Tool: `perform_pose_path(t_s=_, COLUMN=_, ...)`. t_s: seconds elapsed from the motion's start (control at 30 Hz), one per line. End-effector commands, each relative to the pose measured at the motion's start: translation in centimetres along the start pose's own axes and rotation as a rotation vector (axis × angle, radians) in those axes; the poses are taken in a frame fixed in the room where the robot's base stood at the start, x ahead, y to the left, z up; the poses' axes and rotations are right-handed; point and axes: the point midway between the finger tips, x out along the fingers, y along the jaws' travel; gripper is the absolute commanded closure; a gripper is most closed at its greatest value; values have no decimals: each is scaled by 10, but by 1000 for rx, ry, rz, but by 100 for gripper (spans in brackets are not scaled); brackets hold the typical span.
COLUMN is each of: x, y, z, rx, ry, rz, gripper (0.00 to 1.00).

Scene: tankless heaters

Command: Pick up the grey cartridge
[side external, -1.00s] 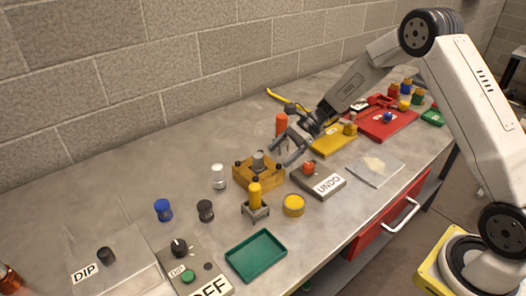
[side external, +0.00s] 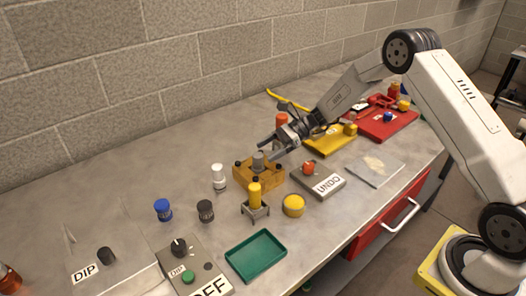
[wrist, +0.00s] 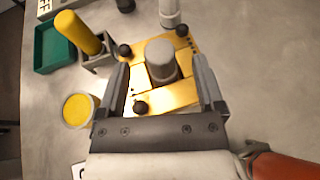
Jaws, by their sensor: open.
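My gripper (side external: 268,148) is open and lies beside and around the cartridge's top in the side view. In the wrist view my gripper (wrist: 160,70) has one finger on each side of the cartridge, with gaps visible.
A green tray (side external: 256,256) lies toward the front. Bare table lies at the back left.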

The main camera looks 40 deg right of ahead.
Motion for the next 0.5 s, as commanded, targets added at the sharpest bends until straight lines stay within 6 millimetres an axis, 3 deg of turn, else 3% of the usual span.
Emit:
perform_pose_path(t_s=0.23, x=9, y=0, z=0, rx=-1, ry=1, rz=1, gripper=13)
perform_pose_path(t_s=0.5, x=40, y=1, z=-1, rx=-1, ry=1, rz=2, gripper=13)
